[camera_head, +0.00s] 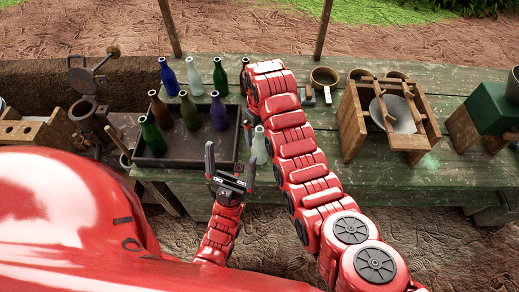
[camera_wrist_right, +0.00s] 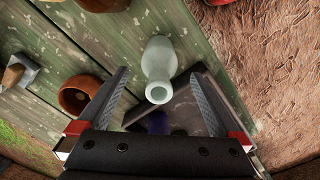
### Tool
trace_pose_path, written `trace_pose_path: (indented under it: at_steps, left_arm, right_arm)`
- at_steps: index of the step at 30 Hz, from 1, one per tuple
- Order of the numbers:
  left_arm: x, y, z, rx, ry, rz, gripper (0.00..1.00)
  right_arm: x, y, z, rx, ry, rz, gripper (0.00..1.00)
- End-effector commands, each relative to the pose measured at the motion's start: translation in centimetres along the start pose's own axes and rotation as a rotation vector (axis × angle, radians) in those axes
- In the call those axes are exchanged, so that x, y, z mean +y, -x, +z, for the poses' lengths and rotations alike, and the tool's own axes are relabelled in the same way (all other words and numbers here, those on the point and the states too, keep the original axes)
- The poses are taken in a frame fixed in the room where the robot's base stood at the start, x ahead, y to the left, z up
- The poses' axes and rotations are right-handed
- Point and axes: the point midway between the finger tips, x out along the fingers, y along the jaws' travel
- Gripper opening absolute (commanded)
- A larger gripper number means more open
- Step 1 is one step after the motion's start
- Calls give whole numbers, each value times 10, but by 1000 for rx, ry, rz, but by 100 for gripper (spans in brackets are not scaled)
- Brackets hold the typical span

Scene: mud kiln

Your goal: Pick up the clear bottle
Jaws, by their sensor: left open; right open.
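A pale clear bottle (camera_head: 259,147) stands upright on the green plank table, just right of the dark tray, partly covered by my right arm. In the right wrist view, the clear bottle (camera_wrist_right: 158,62) lies between the two open fingers of my right gripper (camera_wrist_right: 160,80), its mouth towards the camera. My left gripper (camera_head: 231,158) is open and empty at the table's front edge, below the bottle in the picture.
The dark tray (camera_head: 168,160) holds brown, green and blue bottles; another pale bottle (camera_head: 194,77) stands at its back. A wooden frame (camera_head: 352,122) with a metal bowl and brown pots (camera_head: 325,78) stand to the right. The table's front right stretch (camera_head: 420,180) is clear.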

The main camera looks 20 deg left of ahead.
Motion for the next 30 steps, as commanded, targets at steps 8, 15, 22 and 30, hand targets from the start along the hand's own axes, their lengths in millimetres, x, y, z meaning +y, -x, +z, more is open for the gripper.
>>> trace_pose_path:
  at_steps: [8,15,22,30]
  left_arm:
    - [-1,-24,-4,0,0,0,100]
    - [-2,-31,-5,0,0,0,100]
    - [-2,-32,-5,0,0,0,100]
    - [-2,-32,-5,0,0,0,100]
  right_arm:
    - [0,-21,-2,-7,-1,-2,100]
    - [0,-45,-4,-2,-1,-1,100]
    - [0,-52,-4,1,-1,0,100]
    - [0,-52,-4,1,-1,0,80]
